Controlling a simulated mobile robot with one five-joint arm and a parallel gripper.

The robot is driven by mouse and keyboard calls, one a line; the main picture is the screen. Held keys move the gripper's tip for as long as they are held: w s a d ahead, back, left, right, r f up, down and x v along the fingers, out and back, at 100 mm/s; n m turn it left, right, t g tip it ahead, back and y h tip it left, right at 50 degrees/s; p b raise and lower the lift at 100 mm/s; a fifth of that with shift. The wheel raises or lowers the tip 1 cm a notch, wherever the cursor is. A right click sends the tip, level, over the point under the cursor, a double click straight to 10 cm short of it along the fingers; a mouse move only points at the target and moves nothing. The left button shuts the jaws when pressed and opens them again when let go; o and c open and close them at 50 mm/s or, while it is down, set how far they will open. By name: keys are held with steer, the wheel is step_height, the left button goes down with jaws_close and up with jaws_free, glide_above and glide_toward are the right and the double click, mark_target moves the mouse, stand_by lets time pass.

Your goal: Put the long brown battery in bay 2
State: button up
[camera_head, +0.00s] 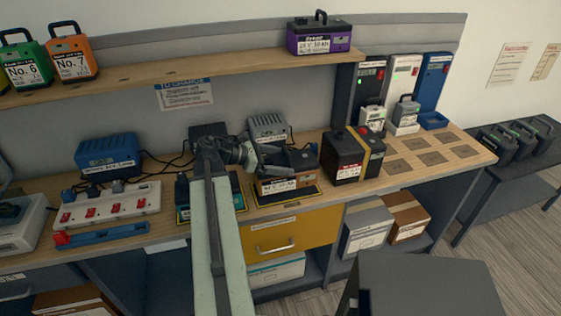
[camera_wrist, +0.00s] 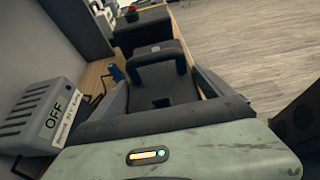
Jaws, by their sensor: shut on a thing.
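The brown battery (camera_head: 282,186), with a black top and a pale label, is at or just over a yellow-edged mat (camera_head: 262,201) on the bench. I cannot tell whether its base touches the mat. My gripper (camera_head: 272,160) reaches it from the left and is shut on it. In the wrist view its black top and handle (camera_wrist: 158,62) lie between the fingers of my gripper (camera_wrist: 160,92). A second dark mat (camera_head: 212,212) lies to the left, partly behind my arm. I cannot read which bay is number 2.
A large black battery with a yellow strap (camera_head: 345,158) stands close to the right. A blue charger (camera_head: 107,155) and a white power strip (camera_head: 108,202) are left. A purple battery (camera_head: 320,36) sits on the shelf.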

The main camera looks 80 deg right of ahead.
step_height(320, 180, down, 4)
steer(key=b, duration=0.3)
steer(key=shift+r+b, duration=0.1)
steer(key=shift+b, duration=0.3)
steer(key=shift+r, duration=0.2)
steer(key=shift+f, duration=0.1)
steer(key=o, duration=1.8)
